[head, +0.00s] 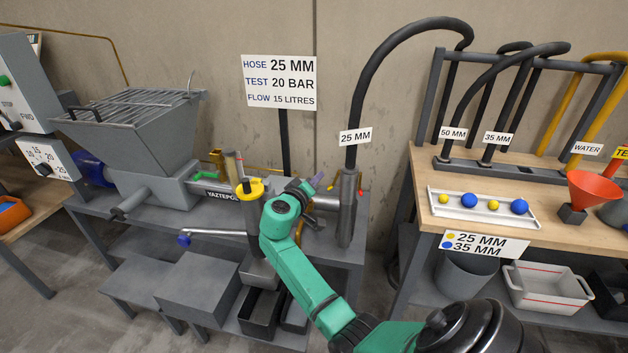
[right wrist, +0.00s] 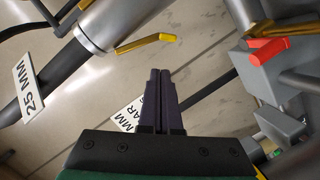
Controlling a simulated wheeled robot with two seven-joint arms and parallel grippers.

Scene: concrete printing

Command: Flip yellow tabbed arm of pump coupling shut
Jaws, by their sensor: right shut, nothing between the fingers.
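The pump coupling is a grey metal cylinder at the foot of the 25 MM hose, right of centre in the head view (head: 346,210); it also shows at the upper left of the right wrist view (right wrist: 98,28). A brass arm with a yellow tab (right wrist: 150,43) sticks out from the coupling, away from its side. My right gripper (head: 316,181) is just left of the coupling in the head view. In the right wrist view its dark fingers (right wrist: 159,72) are shut and empty, their tips a little below the yellow tab and apart from it. My left gripper is not in view.
A red-tabbed lever (right wrist: 268,50) sits on a grey block at the right of the wrist view. The grey hopper (head: 135,125) stands left on the pump bench. A workbench (head: 430,185) with a tray of balls (head: 480,205) stands to the right.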

